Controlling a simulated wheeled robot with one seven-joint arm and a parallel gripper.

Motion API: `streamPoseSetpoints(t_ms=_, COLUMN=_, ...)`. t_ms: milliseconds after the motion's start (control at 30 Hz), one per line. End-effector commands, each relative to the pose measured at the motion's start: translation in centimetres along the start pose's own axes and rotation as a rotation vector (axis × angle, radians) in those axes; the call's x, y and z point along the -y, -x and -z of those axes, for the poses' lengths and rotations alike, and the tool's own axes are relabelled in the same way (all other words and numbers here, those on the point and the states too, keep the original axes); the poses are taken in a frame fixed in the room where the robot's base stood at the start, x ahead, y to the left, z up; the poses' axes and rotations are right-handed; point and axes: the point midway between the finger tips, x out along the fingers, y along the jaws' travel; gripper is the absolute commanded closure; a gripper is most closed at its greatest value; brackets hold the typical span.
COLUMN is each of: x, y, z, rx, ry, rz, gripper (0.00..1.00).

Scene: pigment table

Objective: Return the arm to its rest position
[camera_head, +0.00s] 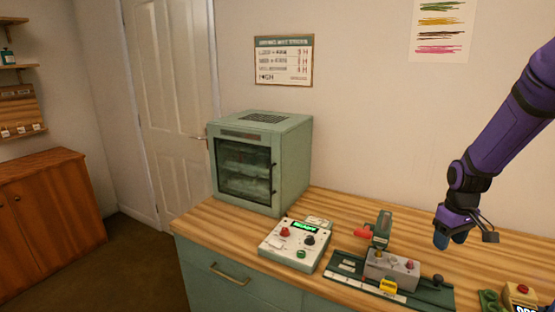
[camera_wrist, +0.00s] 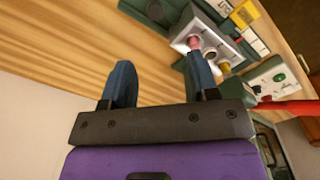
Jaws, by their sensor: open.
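My purple arm (camera_head: 505,125) reaches in from the right edge of the head view. My gripper (camera_head: 450,240) points down above the right part of the wooden worktop (camera_head: 345,207). In the wrist view the two blue fingers of my gripper (camera_wrist: 160,72) stand apart with nothing held between them. One finger overlaps the grey block with coloured knobs (camera_wrist: 223,40) in that view; I cannot tell the gap in depth. The same grey block (camera_head: 391,268) stands left of and in front of my gripper in the head view.
The grey block sits on a dark green base (camera_head: 433,294) with a red-handled device (camera_head: 380,230) behind it. A control box (camera_head: 295,246) and a green oven-like cabinet (camera_head: 262,160) stand left. A yellow box with a red button (camera_head: 521,293) is at lower right. Bare wood lies behind these.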

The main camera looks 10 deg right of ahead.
Motion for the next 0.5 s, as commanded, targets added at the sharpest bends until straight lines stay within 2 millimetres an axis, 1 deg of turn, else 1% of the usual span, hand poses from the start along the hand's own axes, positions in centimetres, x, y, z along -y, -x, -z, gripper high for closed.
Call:
streamPoseSetpoints(t_ms=33, x=0.7, y=1.5, z=0.1, rx=-0.011, ry=-0.001, rz=-0.018, gripper=0.46)
streamPoseSetpoints(t_ms=200, x=3.7, y=6.5, z=-0.4, rx=-0.043, ry=-0.023, rz=-0.069, gripper=0.46)
streamPoseSetpoints(t_ms=367, x=6.8, y=10.8, z=-1.4, rx=-0.086, ry=-0.049, rz=-0.105, gripper=0.46)
streamPoseSetpoints(t_ms=500, x=9.4, y=14.2, z=-2.8, rx=-0.132, ry=-0.073, rz=-0.126, gripper=0.46)
